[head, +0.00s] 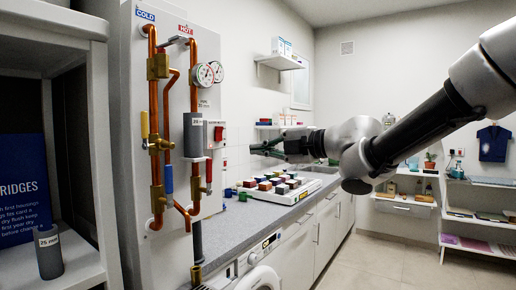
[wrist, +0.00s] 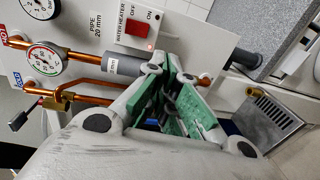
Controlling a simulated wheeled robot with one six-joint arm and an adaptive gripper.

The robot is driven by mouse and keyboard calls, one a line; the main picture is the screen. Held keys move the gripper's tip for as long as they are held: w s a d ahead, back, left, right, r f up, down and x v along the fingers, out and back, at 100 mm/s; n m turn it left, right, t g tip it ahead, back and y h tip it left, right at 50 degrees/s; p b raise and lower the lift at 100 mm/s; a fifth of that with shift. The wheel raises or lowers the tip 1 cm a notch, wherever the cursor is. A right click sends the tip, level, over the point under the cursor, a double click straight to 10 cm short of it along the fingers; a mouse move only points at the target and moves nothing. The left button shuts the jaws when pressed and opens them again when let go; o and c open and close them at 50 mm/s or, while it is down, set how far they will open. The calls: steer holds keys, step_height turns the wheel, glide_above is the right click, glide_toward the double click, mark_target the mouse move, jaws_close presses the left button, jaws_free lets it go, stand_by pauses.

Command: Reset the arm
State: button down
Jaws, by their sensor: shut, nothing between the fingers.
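My arm reaches in from the right in the head view, and my gripper (head: 268,149) is at its left end, in the air in front of the pipe panel and above the counter. In the wrist view my gripper (wrist: 172,68) shows grey links and green finger pads closed together, with nothing held. The panel (head: 212,110) with copper pipes stands to the left of the gripper. The gripper looks apart from the panel and its fittings.
A grey filter vessel (head: 193,135) is on the panel beside a red heater switch (head: 218,133). Another grey vessel (head: 48,252) stands on the left shelf. A tray of coloured blocks (head: 278,186) lies on the counter (head: 240,220). The floor (head: 372,262) at right is clear.

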steer(key=w+d+f+m+t+h, duration=0.1)
steer(key=w+d+f+m+h, duration=0.3)
steer(key=d+f+m+h, duration=0.45)
steer(key=s+d+f+m+g+h, duration=0.1)
steer(key=s+d+f+m+h, duration=0.3)
steer(key=d+m, duration=0.6)
steer(key=s+d+f+m+g, duration=0.3)
steer(key=s+d+m, duration=0.2)
steer(key=s, duration=0.7)
steer(key=s+d+f+m+g, duration=0.2)
steer(key=s+d+f+m, duration=0.2)
steer(key=s+d, duration=0.3)
steer(key=s+m, duration=0.1)
steer(key=s, duration=0.4)
steer(key=shift+s+d+g, duration=0.25)
steer(key=shift+s+g, duration=0.05)
steer(key=shift+g, duration=0.1)
steer(key=shift+h, duration=0.25)
